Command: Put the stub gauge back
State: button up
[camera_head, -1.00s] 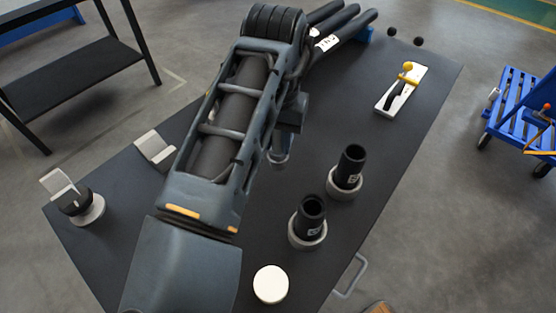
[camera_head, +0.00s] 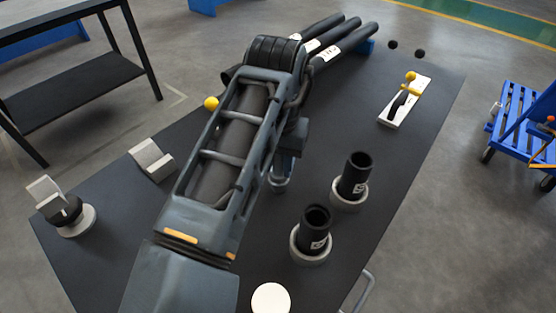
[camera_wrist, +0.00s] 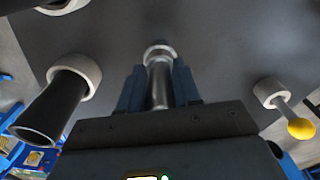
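My gripper (camera_wrist: 159,85) has its two blue fingers on either side of a short silver cylinder, which I take to be the stub gauge (camera_wrist: 160,88). The fingers look closed against it. It points away from the wrist camera and ends in a pale ring or flange (camera_wrist: 159,52). In the head view its lower end (camera_head: 279,184) shows under my gripper (camera_head: 288,160), left of the two black tubes. I cannot tell whether it touches the table.
Two black tubes (camera_head: 355,174) (camera_head: 316,229) stand in pale rings on the dark table (camera_head: 400,165). A yellow-knobbed pin (camera_wrist: 301,128) stands in a ring. A white disc (camera_head: 270,298), angled grey blocks (camera_head: 151,158) and a toggle clamp (camera_head: 404,103) are around.

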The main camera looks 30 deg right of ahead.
jog(key=o, duration=0.4)
jog(key=shift+c, duration=0.2)
notch_tip(320, 180, up, 10)
jog(key=p, duration=0.8)
jog(key=shift+s+a+r+p, duration=0.1)
jog(key=shift+r+p, duration=0.05)
jog(key=shift+p, duration=0.25)
jog(key=shift+r, duration=1.05)
